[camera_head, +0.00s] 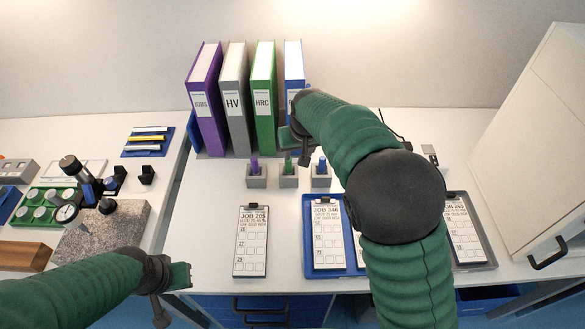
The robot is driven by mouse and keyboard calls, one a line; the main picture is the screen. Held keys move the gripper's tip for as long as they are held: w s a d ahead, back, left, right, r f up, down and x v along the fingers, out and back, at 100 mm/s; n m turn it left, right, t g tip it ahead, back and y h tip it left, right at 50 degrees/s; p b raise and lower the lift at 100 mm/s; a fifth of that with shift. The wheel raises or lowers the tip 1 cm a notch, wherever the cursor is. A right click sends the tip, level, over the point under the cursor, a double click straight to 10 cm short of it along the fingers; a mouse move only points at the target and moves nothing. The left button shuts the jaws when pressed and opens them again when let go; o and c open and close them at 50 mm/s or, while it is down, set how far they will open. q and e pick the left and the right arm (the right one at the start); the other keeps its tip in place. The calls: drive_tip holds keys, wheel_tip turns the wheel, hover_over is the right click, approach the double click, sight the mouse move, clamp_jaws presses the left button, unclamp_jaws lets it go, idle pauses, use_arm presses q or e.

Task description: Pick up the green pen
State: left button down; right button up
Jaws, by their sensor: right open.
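The green pen (288,165) stands upright in the middle one of three small grey holders (288,181) on the white bench. A purple pen (254,165) stands in the left holder and a blue pen (322,165) in the right one. My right gripper (293,146) is open just above and behind the green pen, in front of the binders; its fingers are partly hidden by its own wrist. I cannot tell whether it touches the pen. My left gripper (178,283) is low at the bench's front left, far from the pens; its opening is unclear.
Upright binders (233,100) stand behind the pens. Clipboards (250,243) lie in front, one on a blue tray (308,235). My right forearm covers the bench on the right. A white cabinet (535,130) stands far right. A granite-based gauge (110,230) is at left.

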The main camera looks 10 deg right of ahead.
sight(291, 159)
drive_tip(key=shift+a+x, duration=0.2)
drive_tip(key=shift+x, duration=1)
drive_tip(key=a+f, duration=0.1)
drive_tip(key=w+a+f, duration=0.1)
drive_tip(key=shift+a, duration=0.3)
drive_tip(key=x, duration=0.3)
drive_tip(key=shift+w+d, duration=0.15)
drive_tip(key=shift+d, duration=0.2)
drive_tip(key=shift+d+f, duration=0.1)
drive_tip(key=shift+d, duration=0.25)
drive_tip(key=shift+c, duration=1.5)
drive_tip(key=shift+a, duration=0.2)
drive_tip(key=shift+c, duration=1.1)
use_arm(q)
drive_tip(key=shift+a+f, duration=0.4)
drive_tip(key=shift+a, duration=0.45)
use_arm(e)
drive_tip(key=shift+a, duration=0.3)
clamp_jaws()
